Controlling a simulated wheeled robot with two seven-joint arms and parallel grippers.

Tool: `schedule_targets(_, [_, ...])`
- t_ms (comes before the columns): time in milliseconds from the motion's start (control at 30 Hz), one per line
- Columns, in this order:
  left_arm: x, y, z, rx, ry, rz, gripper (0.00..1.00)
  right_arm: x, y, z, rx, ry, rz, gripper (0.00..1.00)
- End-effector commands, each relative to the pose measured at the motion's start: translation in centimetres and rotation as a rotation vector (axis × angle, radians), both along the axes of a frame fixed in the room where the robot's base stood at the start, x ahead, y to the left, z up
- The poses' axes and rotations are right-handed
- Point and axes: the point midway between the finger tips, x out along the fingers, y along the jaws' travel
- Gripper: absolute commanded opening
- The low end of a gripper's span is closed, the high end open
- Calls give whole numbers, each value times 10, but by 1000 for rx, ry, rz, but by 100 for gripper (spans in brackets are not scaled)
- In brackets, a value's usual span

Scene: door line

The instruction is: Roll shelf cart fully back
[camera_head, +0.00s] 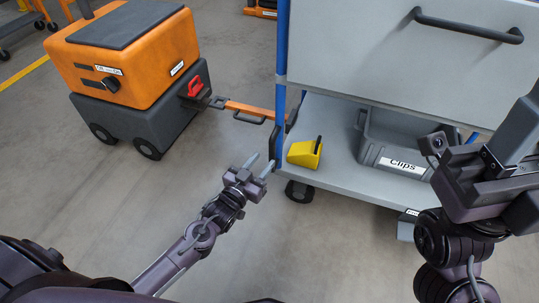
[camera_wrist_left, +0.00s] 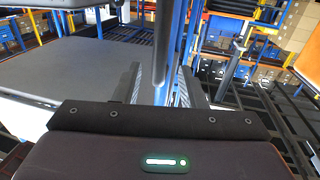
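The shelf cart (camera_head: 385,50) stands at the right in the head view. It has blue posts, a grey drawer front with a dark handle (camera_head: 468,26), and a lower grey shelf. A dark upright grip (camera_head: 274,146) is on its left post. My left gripper (camera_head: 261,165) is just in front of that post, its two fingers apart with no object seen held. In the left wrist view a blue post (camera_wrist_left: 175,45) and a grey upright bar (camera_wrist_left: 162,40) show ahead; contact cannot be told. My right gripper (camera_head: 500,165) is at the right, its fingertips unclear.
An orange and dark grey tugger (camera_head: 135,65) stands at the left; an orange bar (camera_head: 248,109) reaches from it to the cart. A yellow holder (camera_head: 304,154) and a grey "Clips" bin (camera_head: 395,157) sit on the lower shelf. Floor in front is clear.

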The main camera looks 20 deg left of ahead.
Motion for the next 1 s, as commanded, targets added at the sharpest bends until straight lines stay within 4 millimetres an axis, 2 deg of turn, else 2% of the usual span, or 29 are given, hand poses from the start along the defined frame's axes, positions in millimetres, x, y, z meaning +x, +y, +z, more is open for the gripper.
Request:
schedule_targets(100, [21,-5,-2,-1,-4,-1,37,-1,1,-1,-2,-24,-1,36])
schedule_targets(300, [49,-11,-2,0,-2,1,37,-5,4,5,-5,-58,-1,36])
schedule_targets(433, [58,-14,-1,0,1,1,37,-6,6,8,-8,-69,-1,36])
schedule_targets(733, [60,-14,-1,0,2,0,37,-6,6,10,-9,-72,-2,36])
schedule_targets(1000, [60,-14,-1,0,2,0,2,-6,6,10,-9,-73,-1,36])
